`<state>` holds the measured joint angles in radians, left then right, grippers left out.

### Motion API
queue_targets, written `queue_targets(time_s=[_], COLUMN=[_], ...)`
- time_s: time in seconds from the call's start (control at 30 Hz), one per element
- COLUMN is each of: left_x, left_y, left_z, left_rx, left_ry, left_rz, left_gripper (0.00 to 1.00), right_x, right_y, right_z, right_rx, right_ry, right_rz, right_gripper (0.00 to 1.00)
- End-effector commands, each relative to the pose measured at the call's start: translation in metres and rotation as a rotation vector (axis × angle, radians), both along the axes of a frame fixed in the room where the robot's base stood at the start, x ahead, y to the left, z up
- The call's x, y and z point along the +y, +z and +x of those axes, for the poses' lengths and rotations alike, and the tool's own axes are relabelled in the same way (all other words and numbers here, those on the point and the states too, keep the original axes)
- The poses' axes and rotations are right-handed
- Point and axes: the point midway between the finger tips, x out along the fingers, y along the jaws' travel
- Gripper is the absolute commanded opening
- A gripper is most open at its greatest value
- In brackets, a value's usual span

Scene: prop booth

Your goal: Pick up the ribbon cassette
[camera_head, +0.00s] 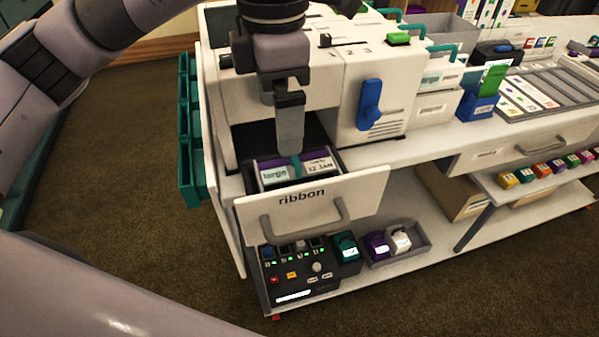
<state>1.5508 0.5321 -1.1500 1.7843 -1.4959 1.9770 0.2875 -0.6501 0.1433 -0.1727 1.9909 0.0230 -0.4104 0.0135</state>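The ribbon cassette (274,175) lies inside the open drawer marked "ribbon" (365,190). It has white labels reading "large" and what looks like "12 JAN", with a teal band between them and purple edges. My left gripper (290,145) points straight down over the drawer, with its fingertips at the back edge of the cassette in the picture. I see the fingers edge-on, so their opening is hidden, and I cannot tell whether they touch the cassette. My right gripper is not in view.
A white machine with a blue lever (370,103) stands right behind the drawer. A blue bin (477,106) and a grey sorting tray (510,113) are farther right. Teal racks (190,130) hang at the left end.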

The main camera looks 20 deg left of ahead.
Motion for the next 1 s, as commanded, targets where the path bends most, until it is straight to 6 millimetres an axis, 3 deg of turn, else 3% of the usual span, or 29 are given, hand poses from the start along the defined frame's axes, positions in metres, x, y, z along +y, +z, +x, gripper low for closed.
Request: queue_targets(time_s=[0.13, 0.43, 0.7, 1.0], left_x=[0.001, 0.0, 0.0, 0.0], left_y=[-0.029, -0.053, -0.096, -0.108], left_z=[0.0, 0.0, 0.0, 0.0], left_rx=[0.001, 0.001, 0.002, -0.002], left_ry=[-0.001, 0.0, 0.001, 0.0], left_rz=[0.0, -0.001, -0.001, -0.001], left_gripper=[1.0, 1.0, 1.0, 1.0], right_x=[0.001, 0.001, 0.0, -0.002], right_y=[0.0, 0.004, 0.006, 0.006], right_z=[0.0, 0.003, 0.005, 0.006], right_rx=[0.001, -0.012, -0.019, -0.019], right_ry=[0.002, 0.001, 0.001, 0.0], right_rz=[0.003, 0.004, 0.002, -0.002], right_gripper=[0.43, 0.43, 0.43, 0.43])
